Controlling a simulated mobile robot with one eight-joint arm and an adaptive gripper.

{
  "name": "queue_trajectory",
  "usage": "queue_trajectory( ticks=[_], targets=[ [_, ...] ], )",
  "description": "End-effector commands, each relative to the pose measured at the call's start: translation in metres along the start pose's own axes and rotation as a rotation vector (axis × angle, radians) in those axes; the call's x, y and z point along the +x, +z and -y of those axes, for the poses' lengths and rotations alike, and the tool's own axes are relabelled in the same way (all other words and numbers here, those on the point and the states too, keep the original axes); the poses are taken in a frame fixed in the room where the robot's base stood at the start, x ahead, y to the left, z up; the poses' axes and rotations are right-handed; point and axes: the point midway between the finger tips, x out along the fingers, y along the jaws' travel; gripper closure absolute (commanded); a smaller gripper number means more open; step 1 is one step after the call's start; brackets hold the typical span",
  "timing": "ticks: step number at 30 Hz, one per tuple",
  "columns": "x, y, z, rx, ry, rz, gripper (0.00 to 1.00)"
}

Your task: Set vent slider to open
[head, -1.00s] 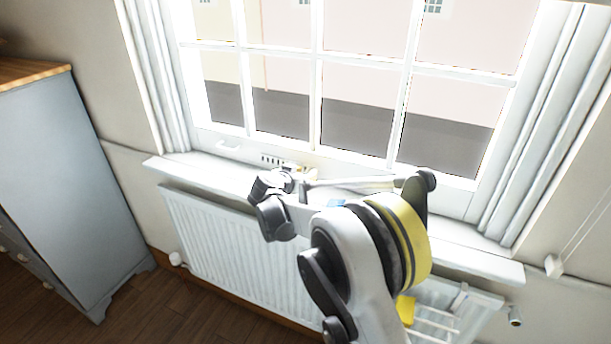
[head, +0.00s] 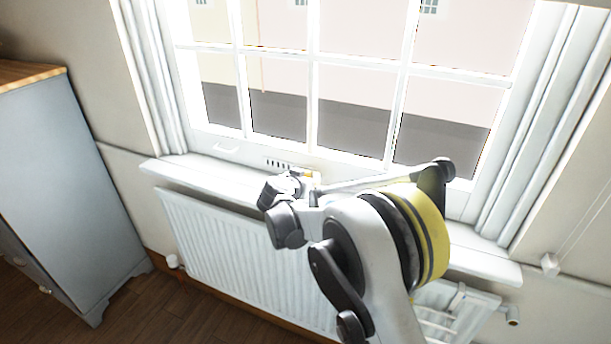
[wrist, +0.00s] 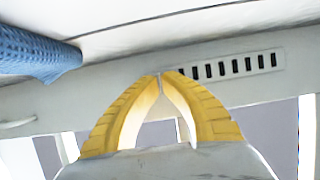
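The vent is a pale strip with a row of dark slots (wrist: 235,65) in the bottom rail of the window frame. In the head view its slots (head: 278,164) show just left of my gripper (head: 312,176). In the wrist view my gripper (wrist: 160,75) has its two yellow fingertips together, at the left end of the visible slots. The fingers overlap the vent strip in that view. No separate slider knob can be made out; it may be hidden behind the fingers. I cannot tell whether the tips touch the vent.
A blue textured cloth (wrist: 35,52) lies on the white sill (head: 190,171), left of my gripper in the wrist view. A white window handle (head: 226,149) is left of the vent. A radiator (head: 230,245) stands below the sill. A grey-blue cabinet (head: 65,180) is at left.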

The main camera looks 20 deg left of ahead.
Motion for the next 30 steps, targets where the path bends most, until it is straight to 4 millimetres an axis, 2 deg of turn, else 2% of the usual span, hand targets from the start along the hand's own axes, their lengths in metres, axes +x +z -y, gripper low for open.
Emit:
queue_trajectory(
  ticks=[5,6,8,19,23,30],
  targets=[
    [0.001,0.001,-0.003,0.002,0.008,0.003,1.00],
    [0.001,0.002,-0.004,0.002,0.009,0.004,0.87],
    [0.001,0.002,-0.004,0.002,0.009,0.004,0.71],
    [-0.004,0.001,-0.002,0.001,0.005,0.002,0.71],
    [-0.024,0.001,-0.001,0.000,0.004,0.002,0.71],
    [-0.078,0.001,-0.002,0.000,0.005,0.003,0.71]
  ],
)
